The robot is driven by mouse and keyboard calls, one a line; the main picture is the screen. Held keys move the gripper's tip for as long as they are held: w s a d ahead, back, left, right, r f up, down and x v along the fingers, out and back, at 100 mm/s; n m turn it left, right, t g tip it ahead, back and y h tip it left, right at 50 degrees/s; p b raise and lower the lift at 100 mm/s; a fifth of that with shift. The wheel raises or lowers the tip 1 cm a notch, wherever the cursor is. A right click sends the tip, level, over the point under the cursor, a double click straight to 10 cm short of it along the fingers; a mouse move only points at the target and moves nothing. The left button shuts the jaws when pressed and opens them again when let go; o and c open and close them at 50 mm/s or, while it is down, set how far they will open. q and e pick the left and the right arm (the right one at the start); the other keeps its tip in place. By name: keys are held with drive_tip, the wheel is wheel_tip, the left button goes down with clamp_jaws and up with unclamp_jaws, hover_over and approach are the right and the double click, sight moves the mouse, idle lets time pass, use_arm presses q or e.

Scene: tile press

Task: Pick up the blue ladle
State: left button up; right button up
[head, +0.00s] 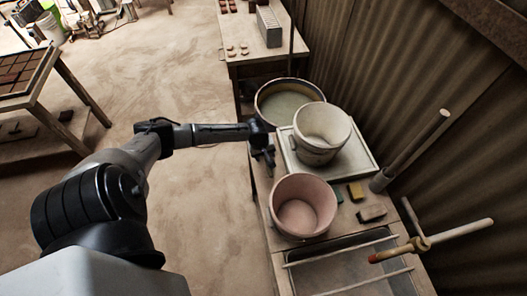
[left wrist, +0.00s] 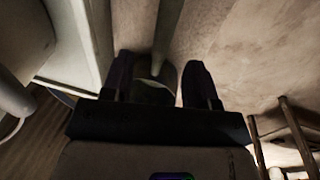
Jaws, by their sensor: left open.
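My left gripper (head: 265,158) is open beside the left edge of the workbench, next to the white tray. In the left wrist view, the two dark fingers of my left gripper (left wrist: 160,88) stand apart. Between and beyond them shows a dim grey-green rounded shape (left wrist: 155,82) with a straight shaft running up the picture. I cannot tell whether this is the ladle or part of the bench, nor whether a finger touches it. No clearly blue ladle shows in the head view. My right gripper is not in view.
On the bench, a white bucket (head: 334,119) stands on the tray (head: 290,150), with a pink bucket (head: 318,188) nearer and a wide basin (head: 278,87) behind. Small blocks (head: 356,191) lie right of the pink bucket. The corrugated wall (head: 420,80) bounds the right. Open floor (head: 190,80) lies left.

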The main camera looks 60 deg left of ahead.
sight(266, 159)
use_arm(q)
drive_tip(key=f, duration=0.4)
drive_tip(key=shift+w+d+b, duration=0.2)
drive_tip(key=shift+w+b, duration=0.15)
drive_tip(key=shift+b, duration=0.05)
drive_tip(key=shift+c, duration=0.4)
clamp_jaws()
